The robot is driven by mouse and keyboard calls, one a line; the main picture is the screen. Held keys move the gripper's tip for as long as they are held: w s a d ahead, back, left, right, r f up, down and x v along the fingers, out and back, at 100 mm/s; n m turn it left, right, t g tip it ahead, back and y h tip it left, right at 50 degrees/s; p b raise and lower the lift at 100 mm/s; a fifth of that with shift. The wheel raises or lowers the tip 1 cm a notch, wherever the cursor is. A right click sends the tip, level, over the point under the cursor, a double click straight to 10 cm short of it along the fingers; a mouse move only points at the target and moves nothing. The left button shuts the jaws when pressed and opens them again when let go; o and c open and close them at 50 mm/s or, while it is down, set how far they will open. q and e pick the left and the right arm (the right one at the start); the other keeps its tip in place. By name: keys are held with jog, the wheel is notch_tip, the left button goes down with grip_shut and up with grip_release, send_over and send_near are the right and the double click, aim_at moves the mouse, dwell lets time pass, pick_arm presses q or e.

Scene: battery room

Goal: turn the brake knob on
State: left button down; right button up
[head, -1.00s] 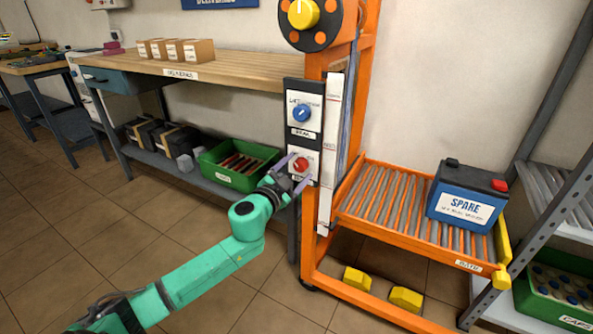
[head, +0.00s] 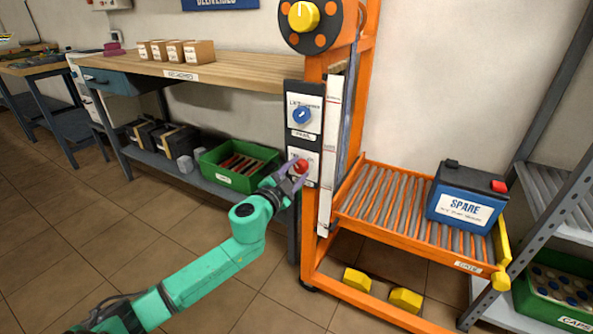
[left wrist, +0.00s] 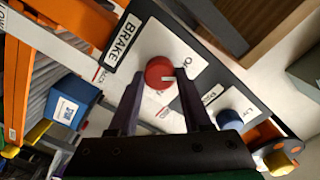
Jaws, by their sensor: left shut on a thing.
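The red brake knob (head: 301,166) is on the lower white plate of the black control panel (head: 288,118) on the orange lift frame. In the left wrist view the red knob (left wrist: 160,72) has a white pointer line, and a BRAKE label (left wrist: 122,40) is beside it. My left gripper (head: 294,171) is at the knob, its two dark fingers on either side of it; in the left wrist view the gripper (left wrist: 157,80) is shut on the knob. The blue knob (head: 302,115) is on the plate above. My right gripper is not in view.
A roller tray (head: 385,200) with a blue SPARE battery (head: 465,195) is to the right of the panel. A workbench (head: 200,72) with a green bin (head: 238,180) below is to the left. Yellow blocks (head: 405,299) are low on the lift. Open floor lies at the left.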

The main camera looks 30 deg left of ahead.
pick_arm(q)
jog(key=m+p, duration=0.1)
jog(key=m, duration=0.7)
jog(key=m+p, duration=0.1)
jog(key=m, duration=0.2)
jog(key=shift+f+m, duration=0.1)
jog(key=shift+m, duration=0.2)
jog(key=m, duration=0.3)
jog(key=shift+d+f+m, duration=0.1)
jog(key=shift+m, duration=0.8)
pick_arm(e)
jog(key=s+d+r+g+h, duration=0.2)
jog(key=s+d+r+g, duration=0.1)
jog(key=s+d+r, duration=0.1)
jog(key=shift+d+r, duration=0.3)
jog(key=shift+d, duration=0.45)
pick_arm(q)
jog(key=shift+c, duration=1.7)
grip_release()
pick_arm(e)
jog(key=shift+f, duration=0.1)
